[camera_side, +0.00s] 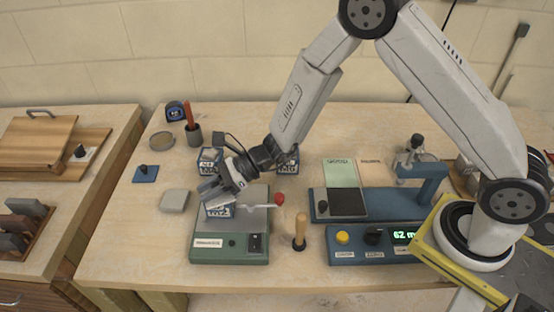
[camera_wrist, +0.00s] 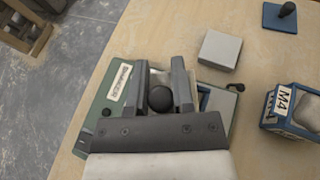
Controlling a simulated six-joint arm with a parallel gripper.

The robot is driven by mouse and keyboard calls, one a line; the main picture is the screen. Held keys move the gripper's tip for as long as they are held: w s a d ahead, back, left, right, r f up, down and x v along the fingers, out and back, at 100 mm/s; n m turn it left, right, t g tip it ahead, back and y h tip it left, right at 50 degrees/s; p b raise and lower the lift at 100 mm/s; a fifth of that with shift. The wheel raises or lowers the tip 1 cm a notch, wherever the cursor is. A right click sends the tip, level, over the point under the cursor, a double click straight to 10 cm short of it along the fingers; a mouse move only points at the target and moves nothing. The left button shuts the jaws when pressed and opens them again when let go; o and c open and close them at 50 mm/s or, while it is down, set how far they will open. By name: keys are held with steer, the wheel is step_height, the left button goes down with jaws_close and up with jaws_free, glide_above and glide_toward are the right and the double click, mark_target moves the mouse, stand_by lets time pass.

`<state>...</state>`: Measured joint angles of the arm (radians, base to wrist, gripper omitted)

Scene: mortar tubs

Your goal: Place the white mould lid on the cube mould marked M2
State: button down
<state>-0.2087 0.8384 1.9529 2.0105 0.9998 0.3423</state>
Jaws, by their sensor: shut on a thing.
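My gripper (camera_side: 218,188) is low over the green machine at the front of the bench. In the wrist view its two fingers (camera_wrist: 162,90) are closed around a dark round knob (camera_wrist: 160,97). A pale surface (camera_wrist: 157,79) shows behind the knob, which fits the white lid; most of it is hidden. Directly below my gripper, a blue-labelled cube mould (camera_side: 219,211) stands on the machine. I cannot read its mark or tell whether the lid touches it. The mould marked M4 (camera_wrist: 292,106) stands apart, at the right in the wrist view. Another mould (camera_side: 288,161) stands partly behind my arm.
The green machine (camera_side: 228,250) has a red-knobbed lever (camera_side: 279,198) at its right. A pale grey block (camera_side: 174,201) and a blue lid with a dark knob (camera_side: 145,174) lie to the left. A wooden-handled tool (camera_side: 300,230) stands beside the blue machine (camera_side: 350,254).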

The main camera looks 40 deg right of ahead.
steer(key=shift+c, duration=2.4)
jaws_free()
steer(key=shift+r, duration=0.15)
steer(key=shift+r, duration=0.45)
steer(key=v, duration=1.2)
steer(key=shift+s, duration=0.1)
